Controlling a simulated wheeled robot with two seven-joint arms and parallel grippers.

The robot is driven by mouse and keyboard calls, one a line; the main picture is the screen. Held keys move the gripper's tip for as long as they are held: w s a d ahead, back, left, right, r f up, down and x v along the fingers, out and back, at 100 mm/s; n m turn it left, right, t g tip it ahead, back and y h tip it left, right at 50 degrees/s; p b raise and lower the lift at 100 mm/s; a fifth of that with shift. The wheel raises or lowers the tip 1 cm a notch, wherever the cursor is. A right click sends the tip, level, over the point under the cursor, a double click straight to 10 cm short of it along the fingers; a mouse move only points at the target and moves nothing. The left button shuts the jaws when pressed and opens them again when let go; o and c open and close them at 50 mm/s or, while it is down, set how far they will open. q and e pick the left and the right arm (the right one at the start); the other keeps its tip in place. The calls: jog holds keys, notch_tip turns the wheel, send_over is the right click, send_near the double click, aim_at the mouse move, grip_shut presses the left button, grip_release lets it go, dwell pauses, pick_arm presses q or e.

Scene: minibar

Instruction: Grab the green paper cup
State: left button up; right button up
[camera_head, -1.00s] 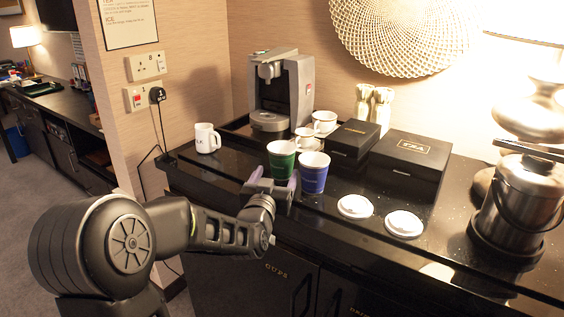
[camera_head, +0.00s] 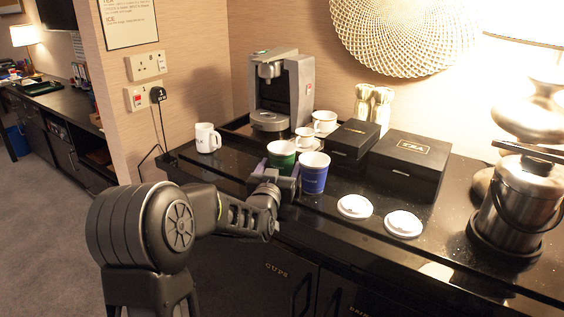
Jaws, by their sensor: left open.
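The green paper cup (camera_head: 282,154) stands upright on the black counter, with its lower part hidden by my left gripper. My left gripper (camera_head: 277,174) is open, right at the front of the green cup, with its fingers low around or beside it; the exact contact is hidden. A blue paper cup (camera_head: 314,175) stands close to the right of the green cup and the gripper. My right gripper is not in view.
A white mug (camera_head: 207,138) stands to the left and a coffee machine (camera_head: 281,90) behind. White cups (camera_head: 324,121), black boxes (camera_head: 408,163), two white lids (camera_head: 355,206) and a steel ice bucket (camera_head: 520,205) are on the counter (camera_head: 300,225). Left counter space is free.

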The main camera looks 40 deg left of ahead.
pick_arm(q)
jog(key=shift+c, duration=0.2)
jog(key=c, duration=1.1)
